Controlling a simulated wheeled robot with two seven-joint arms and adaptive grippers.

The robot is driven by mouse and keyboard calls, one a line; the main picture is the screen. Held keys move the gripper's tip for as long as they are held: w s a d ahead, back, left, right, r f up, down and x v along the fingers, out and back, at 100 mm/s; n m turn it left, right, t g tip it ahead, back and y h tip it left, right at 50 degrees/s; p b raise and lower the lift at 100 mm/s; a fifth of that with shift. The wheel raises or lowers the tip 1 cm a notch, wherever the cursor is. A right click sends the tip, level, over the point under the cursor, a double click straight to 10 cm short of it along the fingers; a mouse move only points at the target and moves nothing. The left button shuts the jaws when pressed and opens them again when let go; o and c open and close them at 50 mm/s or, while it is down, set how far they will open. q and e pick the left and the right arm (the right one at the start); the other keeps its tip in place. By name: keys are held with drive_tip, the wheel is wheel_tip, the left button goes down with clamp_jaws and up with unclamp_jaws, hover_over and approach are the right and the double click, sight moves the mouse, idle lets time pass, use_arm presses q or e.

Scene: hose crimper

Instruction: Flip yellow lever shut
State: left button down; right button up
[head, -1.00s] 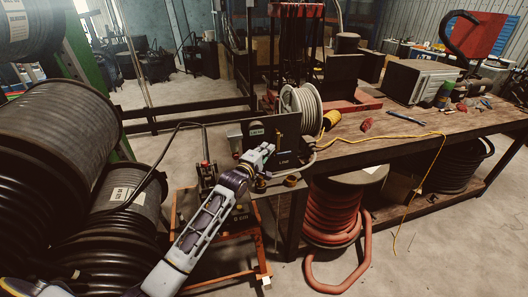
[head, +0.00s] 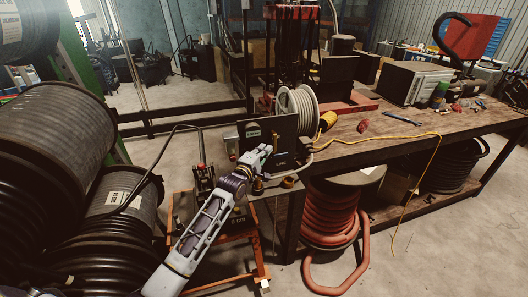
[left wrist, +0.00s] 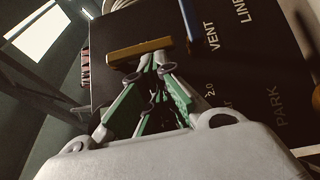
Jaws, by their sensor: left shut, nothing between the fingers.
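In the left wrist view a yellow-brown bar (left wrist: 140,49), which looks like the yellow lever, lies crosswise in front of a dark labelled panel (left wrist: 250,75). My left gripper (left wrist: 156,62) is shut and empty, its green-sided fingertips right at the bar's lower edge. I cannot tell whether they touch it. In the head view my left gripper (head: 265,152) is in front of the black panel (head: 284,131) at the bench's left end. The yellow lever cannot be made out there. My right gripper is not in view.
A blue lever (left wrist: 189,20) stands close right of the bar. A pale hose reel (head: 298,104) stands behind the panel. Brass fittings (head: 288,182) sit below it. A yellow cord (head: 390,137) crosses the bench (head: 420,125). Large black hose reels (head: 55,130) fill the left.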

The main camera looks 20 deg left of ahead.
sight(274, 151)
use_arm(q)
drive_tip(key=shift+w+d+f+n+b, duration=0.15)
drive_tip(key=shift+n+b, duration=0.15)
drive_tip(key=shift+b, duration=0.2)
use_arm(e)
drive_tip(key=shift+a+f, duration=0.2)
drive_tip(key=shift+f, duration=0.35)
use_arm(q)
drive_tip(key=shift+d+f+t+b, duration=0.15)
drive_tip(key=shift+t+b, duration=0.3)
drive_tip(key=shift+t, duration=0.05)
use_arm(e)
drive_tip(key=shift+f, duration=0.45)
use_arm(q)
drive_tip(key=w+d, duration=0.1)
drive_tip(key=w+d+f+n+b, duration=0.1)
drive_tip(key=shift+d+t+b, duration=0.3)
drive_tip(key=shift+t, duration=0.1)
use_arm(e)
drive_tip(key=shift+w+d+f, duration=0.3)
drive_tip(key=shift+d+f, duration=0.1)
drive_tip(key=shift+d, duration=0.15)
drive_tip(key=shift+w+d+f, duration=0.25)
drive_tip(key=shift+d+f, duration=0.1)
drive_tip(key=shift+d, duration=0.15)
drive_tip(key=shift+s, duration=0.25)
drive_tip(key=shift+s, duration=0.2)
